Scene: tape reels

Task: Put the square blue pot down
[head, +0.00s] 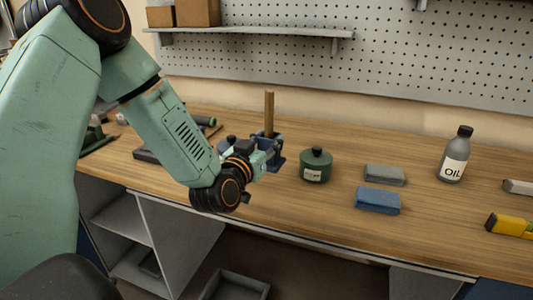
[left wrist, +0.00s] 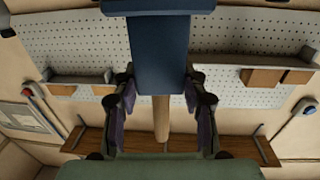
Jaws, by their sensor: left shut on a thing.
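The square blue pot (head: 269,143) is at the tip of my left arm in the head view, with a wooden stick (head: 269,110) standing up out of it. My left gripper (head: 268,153) is shut on the pot and hides part of it. In the left wrist view the pot is a large blue block (left wrist: 160,55) between the two fingers (left wrist: 160,95), and the stick (left wrist: 161,118) also shows. The pot's underside is hidden, so I cannot tell whether it touches the bench. My right gripper is not in view.
A green lidded jar (head: 316,166) stands just right of the pot on the wooden bench (head: 290,205). Farther right are a grey block (head: 385,175), a blue block (head: 378,200), an oil bottle (head: 455,155) and a yellow item (head: 508,225). Dark tools lie left, partly behind my arm.

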